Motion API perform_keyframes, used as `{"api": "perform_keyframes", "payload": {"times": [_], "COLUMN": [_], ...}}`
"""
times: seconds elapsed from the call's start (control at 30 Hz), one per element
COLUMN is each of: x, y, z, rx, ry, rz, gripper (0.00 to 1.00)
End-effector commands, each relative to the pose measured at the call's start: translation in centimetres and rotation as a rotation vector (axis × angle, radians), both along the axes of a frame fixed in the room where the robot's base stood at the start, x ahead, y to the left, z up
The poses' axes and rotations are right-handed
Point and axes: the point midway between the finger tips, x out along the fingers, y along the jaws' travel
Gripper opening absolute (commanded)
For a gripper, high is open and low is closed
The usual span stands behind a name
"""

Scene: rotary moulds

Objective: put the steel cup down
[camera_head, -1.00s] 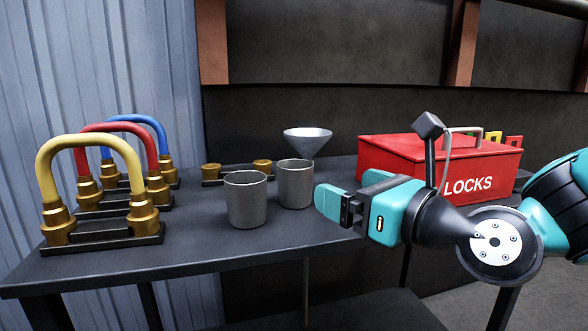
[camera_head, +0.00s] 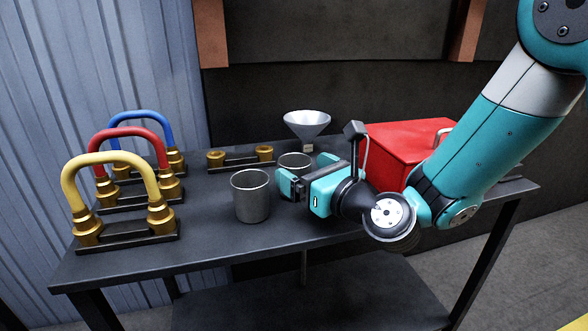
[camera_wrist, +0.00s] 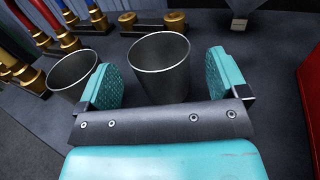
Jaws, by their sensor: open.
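Two grey steel cups stand upright on the dark table. One cup (camera_head: 251,197) is nearer the front; the other cup (camera_head: 296,160) is behind it to the right, partly hidden by my gripper. My gripper (camera_head: 305,172) is open at the rear cup. In the wrist view, its two teal fingers (camera_wrist: 160,80) are on either side of that cup (camera_wrist: 160,75), with gaps between cup and pads. The front cup (camera_wrist: 75,68) is outside the left finger, close to it. Both cups look empty, and their bases are partly hidden in the wrist view.
Yellow (camera_head: 112,168), red (camera_head: 132,143) and blue (camera_head: 142,118) arched locks stand at the left. A funnel (camera_head: 306,122) and a base with brass sockets (camera_head: 240,158) are at the back. A red box (camera_head: 405,150) is at the right. The table's front centre is clear.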

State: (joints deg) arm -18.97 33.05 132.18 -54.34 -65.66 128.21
Motion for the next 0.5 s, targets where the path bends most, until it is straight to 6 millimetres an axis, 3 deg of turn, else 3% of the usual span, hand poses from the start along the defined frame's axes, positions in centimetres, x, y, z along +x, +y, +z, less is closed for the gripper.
{"api": "perform_keyframes", "payload": {"times": [0.03,0.2,0.5], "x": [0.6,2.1,2.6], "y": [0.6,1.8,2.1], "z": [0.7,0.5,0.1], "rx": [-0.001,0.000,0.001], "ry": [0.002,0.001,0.001], "rz": [0.003,0.001,0.000], "gripper": [0.92,0.92,0.92]}}
